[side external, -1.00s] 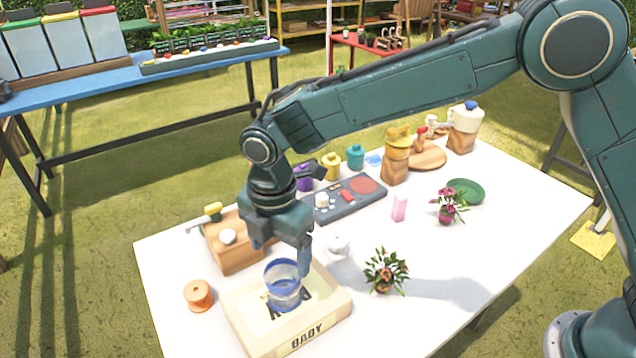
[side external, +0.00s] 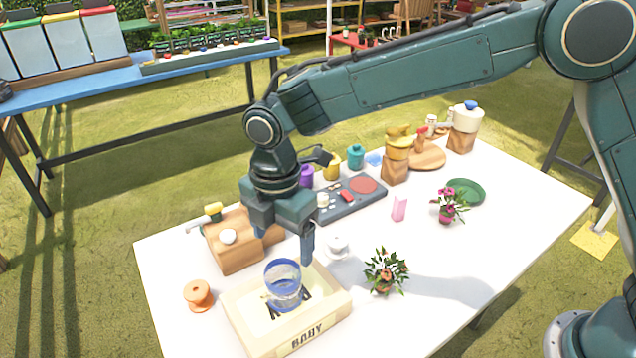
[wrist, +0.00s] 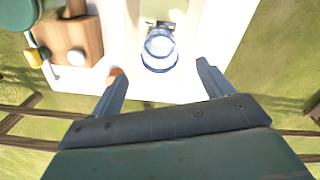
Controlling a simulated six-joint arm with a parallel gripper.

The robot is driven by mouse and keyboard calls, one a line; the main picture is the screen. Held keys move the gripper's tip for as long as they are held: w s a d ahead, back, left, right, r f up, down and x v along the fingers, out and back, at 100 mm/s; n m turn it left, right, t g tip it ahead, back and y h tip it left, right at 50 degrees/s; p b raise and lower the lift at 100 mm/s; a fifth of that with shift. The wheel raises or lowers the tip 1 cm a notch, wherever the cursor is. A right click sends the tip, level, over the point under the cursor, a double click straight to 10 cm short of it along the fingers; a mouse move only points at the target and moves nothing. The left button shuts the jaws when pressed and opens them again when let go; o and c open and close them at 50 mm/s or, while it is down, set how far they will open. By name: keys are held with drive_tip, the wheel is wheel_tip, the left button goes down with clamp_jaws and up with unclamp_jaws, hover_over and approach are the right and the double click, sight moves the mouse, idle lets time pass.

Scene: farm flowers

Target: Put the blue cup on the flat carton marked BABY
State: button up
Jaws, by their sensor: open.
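The blue cup (side external: 284,286) is see-through with blue bands. It stands upright on the flat carton marked BABY (side external: 318,334), near the carton's middle, with dark print showing behind and below it. My gripper (side external: 284,250) is above and behind the cup in the side view, its fingers spread and empty. In the wrist view the cup (wrist: 160,50) lies beyond and between the two fingertips (wrist: 160,76), apart from both. Part of the carton (wrist: 196,22) shows around it there.
An orange spool (side external: 198,295) stands left of the carton. A wooden block with a tap (side external: 236,255) is behind it. A potted plant (side external: 384,272) and a small white pot (side external: 337,247) stand to the right. The front right of the table is clear.

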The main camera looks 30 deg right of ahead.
drive_tip(key=s+d+r+m+t, duration=0.1)
drive_tip(key=s+d+r+m, duration=0.2)
drive_tip(key=d+r+m, duration=0.35)
drive_tip(key=s+d+r+m+t, duration=0.1)
drive_tip(key=s+d+r+m, duration=0.3)
drive_tip(key=d+r, duration=0.5)
drive_tip(key=s+d+f+m+t, duration=0.1)
drive_tip(key=s+d+m+t, duration=0.2)
drive_tip(key=s+d+m, duration=0.8)
drive_tip(key=s+d, duration=0.4)
drive_tip(key=s, duration=0.2)
drive_tip(key=shift+f+m+t, duration=0.25)
drive_tip(key=shift+m+t, duration=0.05)
drive_tip(key=shift+m, duration=0.05)
